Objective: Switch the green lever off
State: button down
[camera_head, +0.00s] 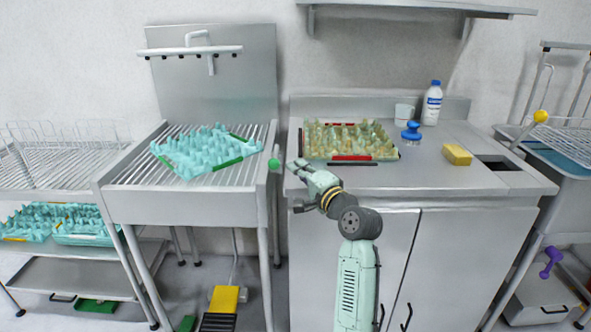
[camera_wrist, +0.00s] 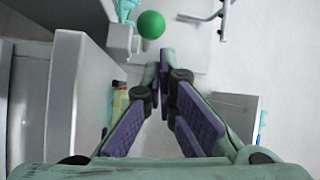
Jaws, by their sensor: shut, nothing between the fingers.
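The green lever (camera_head: 274,164) shows as a round green knob at the right side of the sink unit, by the gap to the counter. In the wrist view its green ball (camera_wrist: 151,25) is near the top, just beyond my fingertips. My gripper (camera_head: 296,166) is just right of the knob in the head view, over the counter's front left corner. In the wrist view the fingertips of my gripper (camera_wrist: 163,62) are together with nothing between them. They appear apart from the knob. The lever's base is hard to make out.
The slatted sink (camera_head: 190,200) at left holds a turquoise egg tray (camera_head: 205,150). The counter (camera_head: 400,178) holds a pale green tray (camera_head: 348,140), a blue-handled object (camera_head: 411,131), a white bottle (camera_head: 432,105) and a yellow sponge (camera_head: 457,154). A yellow pedal (camera_head: 225,299) is on the floor.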

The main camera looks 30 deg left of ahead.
jog(key=s+b, duration=0.2)
jog(key=s, duration=0.8)
jog(key=shift+f, duration=0.3)
jog(key=shift+a, duration=0.1)
